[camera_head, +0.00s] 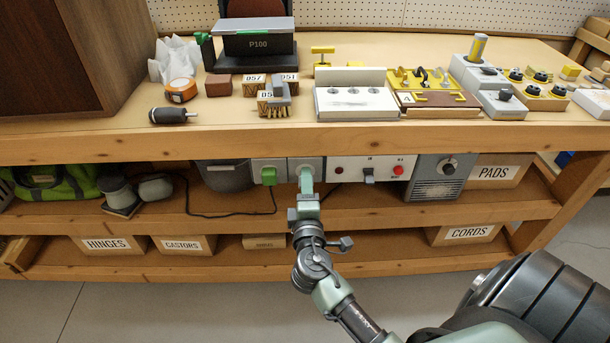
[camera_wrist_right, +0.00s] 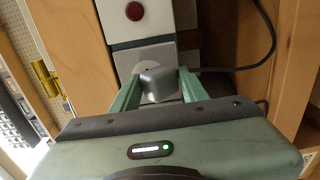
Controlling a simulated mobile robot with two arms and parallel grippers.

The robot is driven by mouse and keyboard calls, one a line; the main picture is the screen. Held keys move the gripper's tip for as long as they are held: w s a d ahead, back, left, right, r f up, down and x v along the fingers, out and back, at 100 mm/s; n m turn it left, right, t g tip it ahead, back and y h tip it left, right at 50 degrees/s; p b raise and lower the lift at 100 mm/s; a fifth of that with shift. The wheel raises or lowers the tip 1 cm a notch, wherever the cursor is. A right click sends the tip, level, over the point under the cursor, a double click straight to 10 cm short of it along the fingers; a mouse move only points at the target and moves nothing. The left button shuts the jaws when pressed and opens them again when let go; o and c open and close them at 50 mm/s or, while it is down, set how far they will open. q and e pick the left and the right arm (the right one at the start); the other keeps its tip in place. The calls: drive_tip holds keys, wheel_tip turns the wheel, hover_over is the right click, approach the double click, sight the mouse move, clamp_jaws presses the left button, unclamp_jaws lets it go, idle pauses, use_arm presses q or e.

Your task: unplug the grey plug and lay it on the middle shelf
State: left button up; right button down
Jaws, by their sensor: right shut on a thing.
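The grey plug (camera_wrist_right: 158,84) shows in the right wrist view between the two green fingers of my right gripper (camera_wrist_right: 160,90), which is shut on it. The plug sits against or just in front of the pale socket panel (camera_wrist_right: 143,57); I cannot tell how far in it is. In the head view my right gripper (camera_head: 306,180) reaches up to the socket panel (camera_head: 318,163) under the bench top and hides the plug. The middle shelf (camera_head: 430,212) runs below the panel, with bare board in front. My left gripper is not in view.
A switch panel with a red button (camera_head: 398,170) and a grey box with a knob (camera_head: 437,178) stand to the right. A black cord (camera_head: 205,214) lies on the shelf at left.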

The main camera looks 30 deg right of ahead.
drive_tip(key=b+v, duration=0.1)
drive_tip(key=v, duration=0.5)
drive_tip(key=shift+r, duration=0.2)
idle(0.9)
